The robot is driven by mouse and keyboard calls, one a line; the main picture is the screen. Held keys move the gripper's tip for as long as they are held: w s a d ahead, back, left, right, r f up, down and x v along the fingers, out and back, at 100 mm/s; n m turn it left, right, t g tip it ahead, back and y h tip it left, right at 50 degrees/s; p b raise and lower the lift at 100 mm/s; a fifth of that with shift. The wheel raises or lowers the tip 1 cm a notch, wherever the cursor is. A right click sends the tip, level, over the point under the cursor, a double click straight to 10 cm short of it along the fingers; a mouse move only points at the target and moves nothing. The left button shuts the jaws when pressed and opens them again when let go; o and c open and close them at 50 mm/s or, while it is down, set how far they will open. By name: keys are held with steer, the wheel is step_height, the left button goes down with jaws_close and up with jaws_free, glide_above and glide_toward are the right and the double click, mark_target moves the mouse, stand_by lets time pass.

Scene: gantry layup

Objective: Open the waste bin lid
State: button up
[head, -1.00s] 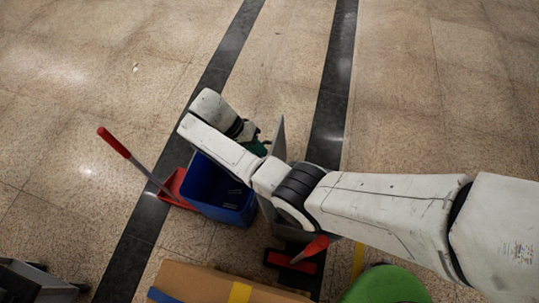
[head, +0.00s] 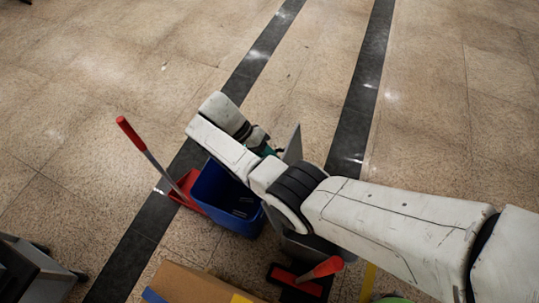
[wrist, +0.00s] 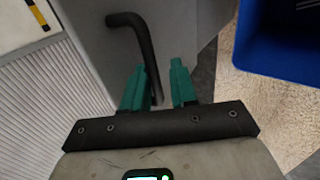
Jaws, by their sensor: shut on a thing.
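The waste bin's lid appears to be the grey panel (head: 293,146) standing steeply on edge beside my gripper in the head view. In the wrist view the grey panel (wrist: 185,30) fills the upper middle and carries a dark bent handle (wrist: 146,45). My gripper (wrist: 158,68) has its green fingers on either side of the handle's lower end, shut on it. In the head view my gripper (head: 272,152) is mostly hidden by my wrist. The bin's grey body (head: 308,243) shows only partly below my arm, and its opening is hidden.
A red-handled tool (head: 322,268) and a cardboard box (head: 196,285) are in front. The floor behind is clear.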

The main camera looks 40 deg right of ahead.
steer(key=o, duration=0.4)
steer(key=shift+a+f, duration=0.15)
steer(key=v, duration=1.1)
steer(key=shift+p, duration=0.3)
